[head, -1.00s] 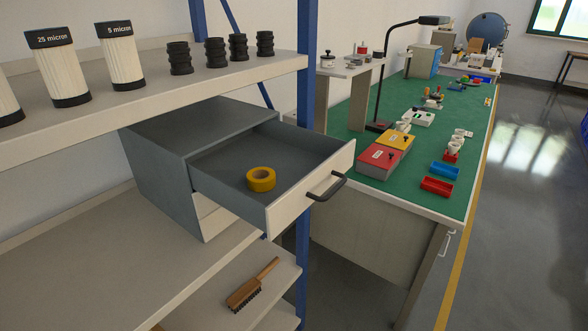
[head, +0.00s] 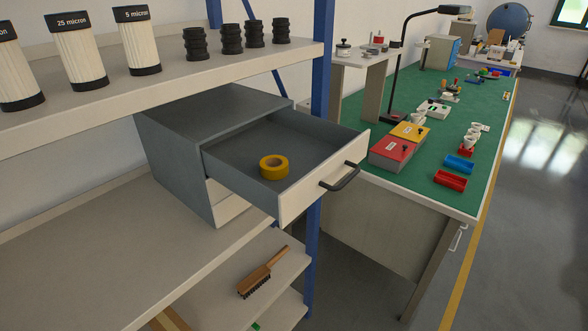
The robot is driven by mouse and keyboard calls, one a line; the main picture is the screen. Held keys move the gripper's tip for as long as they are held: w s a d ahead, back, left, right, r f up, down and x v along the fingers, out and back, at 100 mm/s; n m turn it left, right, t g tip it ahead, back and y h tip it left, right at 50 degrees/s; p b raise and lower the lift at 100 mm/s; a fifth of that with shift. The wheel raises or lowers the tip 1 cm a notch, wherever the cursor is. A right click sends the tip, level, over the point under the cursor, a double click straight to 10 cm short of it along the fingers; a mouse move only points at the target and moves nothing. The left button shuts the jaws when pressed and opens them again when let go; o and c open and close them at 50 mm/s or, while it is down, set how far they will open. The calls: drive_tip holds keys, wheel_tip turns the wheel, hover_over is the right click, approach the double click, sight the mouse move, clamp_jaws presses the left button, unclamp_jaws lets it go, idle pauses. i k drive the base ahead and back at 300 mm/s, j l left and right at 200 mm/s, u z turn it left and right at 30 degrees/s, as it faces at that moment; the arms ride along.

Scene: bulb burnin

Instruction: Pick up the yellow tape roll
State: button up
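The yellow tape roll (head: 273,167) lies flat on the floor of an open grey drawer (head: 244,152), towards its white front. The drawer is pulled out to the right from a grey cabinet (head: 178,172) on the shelf, and its front carries a dark bar handle (head: 340,177). The roll is in plain sight from above, with nothing on it. My gripper does not show in the head view.
Above the cabinet is an upper shelf (head: 190,92) with filter cartridges and black ribbed parts. A blue rack post (head: 319,100) stands behind the drawer. A brush (head: 263,272) lies on a lower shelf. A green-topped bench (head: 400,172) is at right.

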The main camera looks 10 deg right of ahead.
sight(273, 167)
drive_tip(key=l+u, duration=0.4)
drive_tip(key=k+l+u, duration=0.15)
drive_tip(key=l+u, duration=0.2)
drive_tip(key=k+l+u, duration=0.15)
drive_tip(key=l+u, duration=0.25)
drive_tip(key=l, duration=0.1)
